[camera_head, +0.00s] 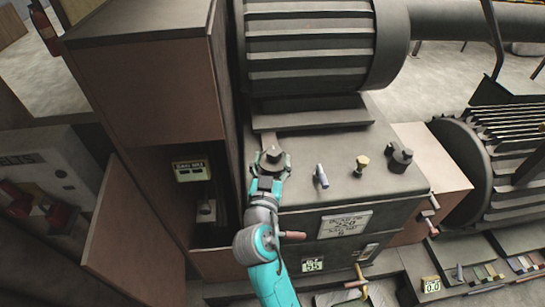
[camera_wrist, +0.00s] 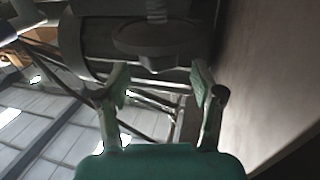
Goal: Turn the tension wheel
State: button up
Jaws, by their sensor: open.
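A dark grey round wheel (camera_head: 272,155) with a raised hub sits at the left of the machine's top face in the head view. In the wrist view a dark disc on a threaded stem (camera_wrist: 157,38) shows at the top centre, and it looks like the same wheel. My gripper (camera_head: 270,168) is open at the near side of the wheel, with its fingers pointing at it. In the wrist view my gripper (camera_wrist: 160,80) shows both fingers apart and empty, with the disc just beyond the tips. I cannot tell whether they touch it.
A blue-grey lever (camera_head: 321,176), a brass knob (camera_head: 361,164) and a dark knob (camera_head: 400,159) stand right of the wheel. A tall brown cabinet (camera_head: 150,80) rises close on the left. A ribbed drum (camera_head: 310,45) lies behind. A brass T-handle (camera_head: 357,283) is below.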

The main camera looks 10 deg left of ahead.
jog(key=s, duration=1)
jog(key=shift+s+d+f, duration=0.1)
jog(key=shift+d, duration=0.05)
jog(key=s+d+f+n+g+y, duration=0.2)
jog(key=s+d+f+n+g, duration=0.1)
jog(key=s+d+f, duration=1.15)
jog(key=s+d+r+m, duration=0.1)
jog(key=s+d, duration=0.3)
jog(key=s, duration=0.3)
jog(key=s+d+r+m+h, duration=0.1)
jog(key=s+d+r, duration=0.1)
jog(key=s+d, duration=0.2)
jog(key=s+d+r+m+h, duration=0.1)
jog(key=s+d, duration=0.3)
jog(key=s, duration=0.6)
jog(key=shift+s+r, duration=0.4)
jog(key=shift+r, duration=0.15)
